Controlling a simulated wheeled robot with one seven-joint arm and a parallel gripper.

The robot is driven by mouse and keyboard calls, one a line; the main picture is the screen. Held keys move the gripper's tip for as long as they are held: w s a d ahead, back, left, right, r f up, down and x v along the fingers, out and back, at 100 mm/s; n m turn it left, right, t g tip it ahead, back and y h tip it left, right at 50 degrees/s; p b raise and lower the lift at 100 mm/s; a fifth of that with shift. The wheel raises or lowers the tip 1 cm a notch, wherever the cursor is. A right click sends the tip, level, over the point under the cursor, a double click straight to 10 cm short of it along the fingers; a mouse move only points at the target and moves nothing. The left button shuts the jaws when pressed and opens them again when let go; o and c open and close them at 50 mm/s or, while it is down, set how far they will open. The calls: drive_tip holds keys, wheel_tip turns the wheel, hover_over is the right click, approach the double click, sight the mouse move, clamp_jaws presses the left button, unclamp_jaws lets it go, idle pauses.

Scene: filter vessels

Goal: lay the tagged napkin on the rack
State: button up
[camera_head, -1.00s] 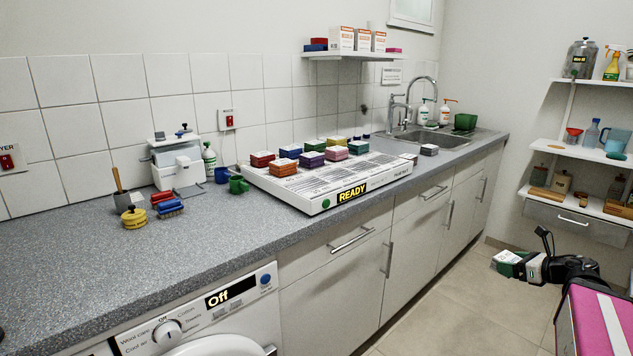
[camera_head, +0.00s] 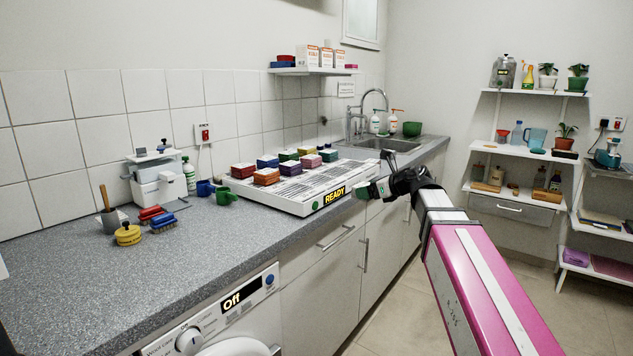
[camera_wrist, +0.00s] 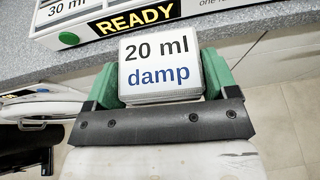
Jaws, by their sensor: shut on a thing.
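The tagged napkin (camera_wrist: 160,62) is a folded block with a white top label reading "20 ml damp". My gripper (camera_wrist: 162,80) is shut on it, with a green finger on each side. In the head view my gripper (camera_head: 373,189) is small, in front of the counter's front edge and right of the rack's READY corner; the napkin is hard to make out there. The rack (camera_head: 308,205) is a low white slab on the counter with a lit READY sign. Several coloured blocks with pale tops stand on its rear and left part. Its front right part looks bare.
A green mug (camera_head: 227,196) and a blue mug (camera_head: 205,188) stand left of the rack. The sink (camera_head: 385,145) lies beyond. The counter front is clear.

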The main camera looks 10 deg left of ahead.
drive_tip(key=s+a+r, duration=0.3)
drive_tip(key=a+r, duration=1)
drive_tip(key=a, duration=0.3)
drive_tip(key=g, duration=0.1)
hover_over(320, 180)
drive_tip(key=shift+n, duration=0.4)
drive_tip(key=f, duration=0.6)
drive_tip(key=shift+s+f, duration=0.25)
drive_tip(key=shift+f, duration=2.15)
drive_tip(key=shift+f, duration=0.1)
drive_tip(key=o, duration=0.8)
drive_tip(key=v, duration=1.2)
drive_tip(key=shift+d, duration=0.15)
